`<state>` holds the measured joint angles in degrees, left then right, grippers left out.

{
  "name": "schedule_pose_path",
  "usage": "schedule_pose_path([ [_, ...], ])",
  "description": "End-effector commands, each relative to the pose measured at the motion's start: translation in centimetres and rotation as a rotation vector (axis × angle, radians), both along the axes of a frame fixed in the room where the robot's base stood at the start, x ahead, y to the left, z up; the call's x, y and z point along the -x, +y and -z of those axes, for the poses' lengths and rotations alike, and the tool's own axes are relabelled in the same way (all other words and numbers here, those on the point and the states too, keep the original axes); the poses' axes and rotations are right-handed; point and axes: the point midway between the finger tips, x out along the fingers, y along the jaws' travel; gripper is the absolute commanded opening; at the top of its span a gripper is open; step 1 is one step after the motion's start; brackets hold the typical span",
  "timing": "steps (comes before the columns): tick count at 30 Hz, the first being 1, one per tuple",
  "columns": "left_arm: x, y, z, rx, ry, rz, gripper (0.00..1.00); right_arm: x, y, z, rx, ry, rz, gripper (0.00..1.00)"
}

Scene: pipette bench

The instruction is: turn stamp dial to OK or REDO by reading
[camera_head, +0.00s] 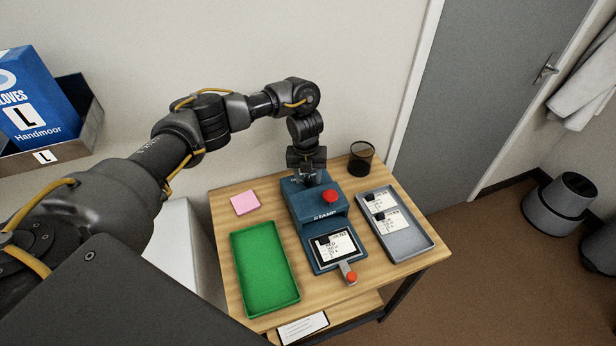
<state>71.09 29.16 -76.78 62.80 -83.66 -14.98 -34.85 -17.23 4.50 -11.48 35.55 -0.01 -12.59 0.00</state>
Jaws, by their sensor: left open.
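The blue stamp machine (318,226) stands in the middle of the small wooden table, with "STAMP" lettered on its front. A red knob (330,196) sits on its top. A white card with dark print (335,248) lies in the tray at its front; its reading is too small to make out. A small lever with an orange-red end (351,277) sticks out at the front. My left gripper (310,180) points down at the back top of the stamp; whether it touches cannot be told. It hides that part, and I cannot make out the dial. My right gripper is out of view.
A green tray (264,268) lies empty at left, with a pink note pad (245,203) behind it. A grey tray (414,246) with cards (391,222) is at right. A black mesh cup (361,158) stands at the back right. A paper (303,328) lies on the lower shelf.

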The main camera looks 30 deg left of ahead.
Motion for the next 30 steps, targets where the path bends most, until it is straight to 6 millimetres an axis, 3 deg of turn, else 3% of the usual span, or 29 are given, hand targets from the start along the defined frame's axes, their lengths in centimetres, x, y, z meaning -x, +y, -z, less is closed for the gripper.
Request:
schedule_pose_path([
  [8,-0.02,-0.02,0.06,0.0,0.0,0.0,0.45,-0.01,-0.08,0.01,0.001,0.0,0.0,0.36],
  [18,-0.02,-0.02,0.05,0.0,0.0,0.0,0.02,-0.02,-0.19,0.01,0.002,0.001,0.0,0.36],
  [30,0.0,-0.02,-0.13,0.0,0.0,-0.099,0.02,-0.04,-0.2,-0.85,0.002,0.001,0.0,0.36],
])
